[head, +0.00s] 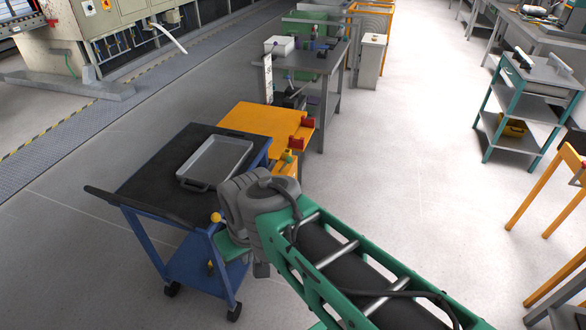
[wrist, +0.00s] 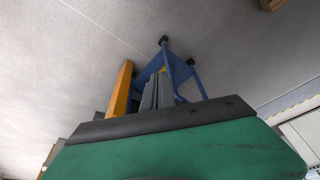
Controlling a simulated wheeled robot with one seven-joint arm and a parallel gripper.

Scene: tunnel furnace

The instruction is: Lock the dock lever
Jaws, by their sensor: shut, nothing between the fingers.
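A yellow dock (head: 262,122) with red blocks (head: 301,136) on its right edge stands against the far right side of a blue cart (head: 205,262). A small piece with a green knob (head: 287,157) sits at the dock's near right corner; I cannot tell whether it is the dock lever or whether it is locked. A yellow ball knob (head: 216,217) shows at the cart's near edge. My gripper's grey fingers (wrist: 157,94) are shut and empty in the wrist view, pointing towards the cart's blue frame (wrist: 184,72). In the head view my arm hides part of the cart's right side.
A grey tray (head: 216,160) lies on the cart's black top (head: 150,185). A workbench (head: 316,62) with tools stands behind the dock. A teal-framed shelf trolley (head: 530,95) and a yellow frame (head: 548,185) are at the right. The floor (head: 410,160) between is clear.

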